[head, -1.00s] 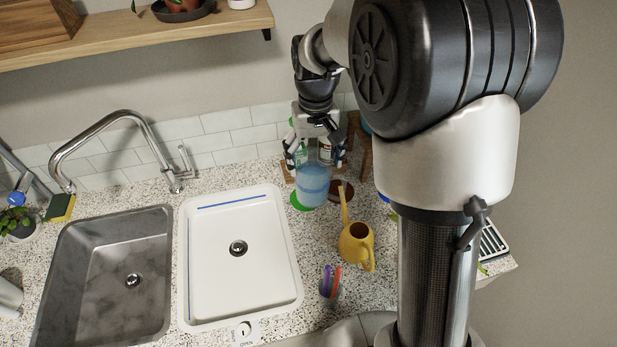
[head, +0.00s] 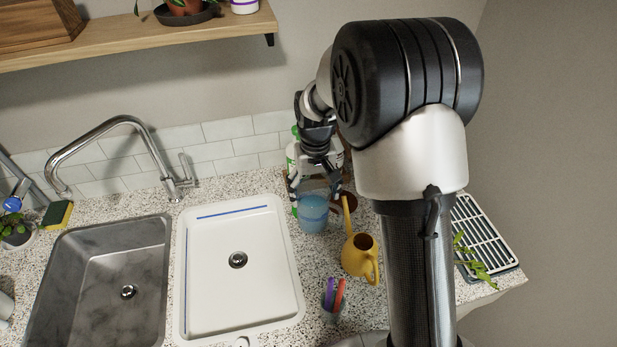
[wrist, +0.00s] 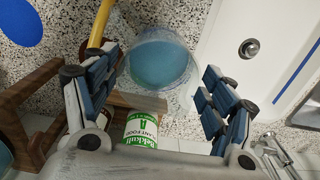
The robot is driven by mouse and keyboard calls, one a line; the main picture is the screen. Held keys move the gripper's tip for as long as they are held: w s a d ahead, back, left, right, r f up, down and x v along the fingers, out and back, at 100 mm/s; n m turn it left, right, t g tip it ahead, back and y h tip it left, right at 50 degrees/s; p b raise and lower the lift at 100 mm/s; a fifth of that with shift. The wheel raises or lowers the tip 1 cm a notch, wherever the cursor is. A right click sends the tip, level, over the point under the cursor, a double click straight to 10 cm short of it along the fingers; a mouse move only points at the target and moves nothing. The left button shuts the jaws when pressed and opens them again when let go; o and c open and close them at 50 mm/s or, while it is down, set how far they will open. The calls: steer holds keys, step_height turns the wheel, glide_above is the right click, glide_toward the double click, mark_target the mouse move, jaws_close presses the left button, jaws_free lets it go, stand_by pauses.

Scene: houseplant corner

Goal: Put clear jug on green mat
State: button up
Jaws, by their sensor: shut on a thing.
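The clear jug (head: 313,215), holding blue liquid, is upright in the head view. It also shows in the wrist view (wrist: 160,64), between the fingers. My gripper (head: 315,190) comes down from above, shut on the jug around its upper part. In the wrist view my gripper (wrist: 163,80) has one finger on each side of it. Only a green sliver of the green mat (head: 295,207) shows at the jug's left edge; the rest is hidden. I cannot tell whether the jug's base touches the mat.
A yellow watering can (head: 358,258) stands close in front and right of the jug. The white sink (head: 283,265) lies left. A plant food container (wrist: 141,130) and a wooden stand (wrist: 25,115) are close by. A blue mat (wrist: 18,20) lies beyond the watering can's spout.

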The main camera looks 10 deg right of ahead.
steer(key=w+f+b, duration=0.1)
steer(key=w, duration=0.5)
stand_by(0.5)
steer(key=shift+f, duration=0.2)
steer(key=o, duration=2)
steer(key=shift+c, duration=0.2)
